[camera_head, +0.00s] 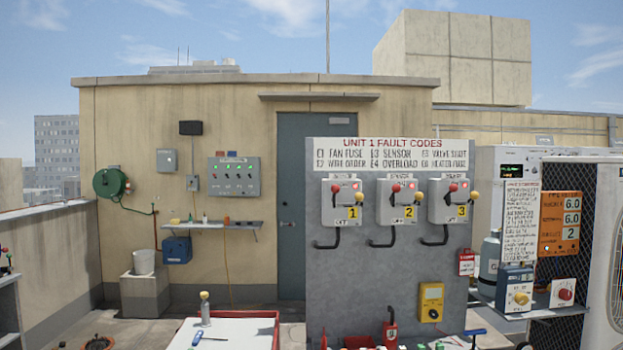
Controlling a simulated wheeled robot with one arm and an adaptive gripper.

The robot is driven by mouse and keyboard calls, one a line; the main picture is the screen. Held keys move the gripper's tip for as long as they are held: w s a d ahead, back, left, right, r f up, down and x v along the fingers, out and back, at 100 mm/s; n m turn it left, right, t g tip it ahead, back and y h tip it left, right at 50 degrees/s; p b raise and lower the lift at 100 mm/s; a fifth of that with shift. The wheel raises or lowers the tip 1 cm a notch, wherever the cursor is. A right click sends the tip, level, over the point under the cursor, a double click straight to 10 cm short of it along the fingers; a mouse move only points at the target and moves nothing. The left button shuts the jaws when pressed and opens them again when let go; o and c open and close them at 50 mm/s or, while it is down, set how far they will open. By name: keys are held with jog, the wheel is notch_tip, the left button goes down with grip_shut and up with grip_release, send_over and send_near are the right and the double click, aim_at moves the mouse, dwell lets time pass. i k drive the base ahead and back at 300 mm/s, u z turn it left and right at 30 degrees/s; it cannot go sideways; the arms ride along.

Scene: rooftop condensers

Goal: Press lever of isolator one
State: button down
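Isolator one (341,210) is a light grey box with a yellow label "1", at the left of a row of three on the grey panel (350,280). It has a red round part on its front and a lever with an orange-yellow ball knob (358,197) at its right side. A black curved piece (328,243) hangs below it; I cannot tell whether it is a cable or a handle. Isolator two (397,210) and isolator three (447,210) look alike, with labels "2" and "3". My gripper is not in view.
A fault code sign (391,153) tops the panel. A yellow meter (432,302) and red tools stand low on it. A red-edged white-topped table (235,335) with a bottle is at front left. A shelf (540,312) with boxes juts out at right.

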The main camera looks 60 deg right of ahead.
aim_at(335, 189)
jog(key=z, duration=0.65)
jog(key=i, duration=0.9)
jog(key=z, duration=1.1)
jog(key=i, duration=0.2)
jog(key=z, duration=0.15)
